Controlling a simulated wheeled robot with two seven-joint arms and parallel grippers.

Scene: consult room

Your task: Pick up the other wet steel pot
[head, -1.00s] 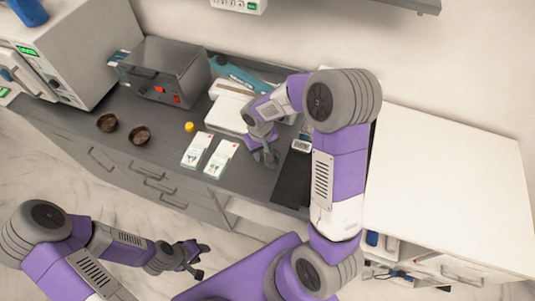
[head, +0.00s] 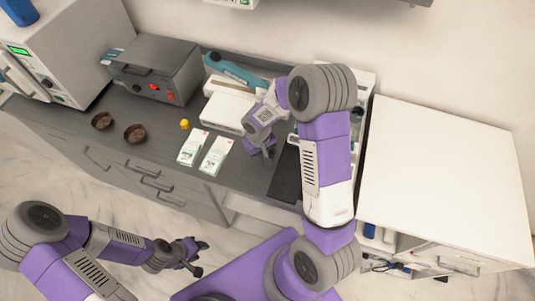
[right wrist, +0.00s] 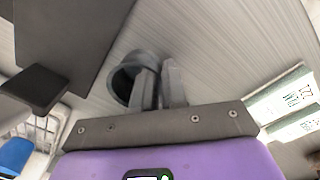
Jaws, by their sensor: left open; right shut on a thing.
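In the right wrist view a small dark grey steel pot (right wrist: 126,82) has its round mouth showing, on the grey worktop. My right gripper (right wrist: 158,88) is shut on its wall, with one finger at the mouth and the other outside. In the head view my right gripper (head: 267,152) is low over the worktop, left of the black mat, and it hides the pot there. Whether the pot is wet cannot be told. My left gripper (head: 199,254) is open and empty, in front of the drawers and away from the worktop.
Two white packets (head: 192,147) (head: 215,155) lie left of my right gripper, with a small yellow item (head: 185,124) behind. Two brown bowls (head: 102,120) (head: 135,133) are further left. A black mat (head: 287,176) lies to the right. A white device (head: 228,111) and grey steriliser (head: 155,68) stand behind.

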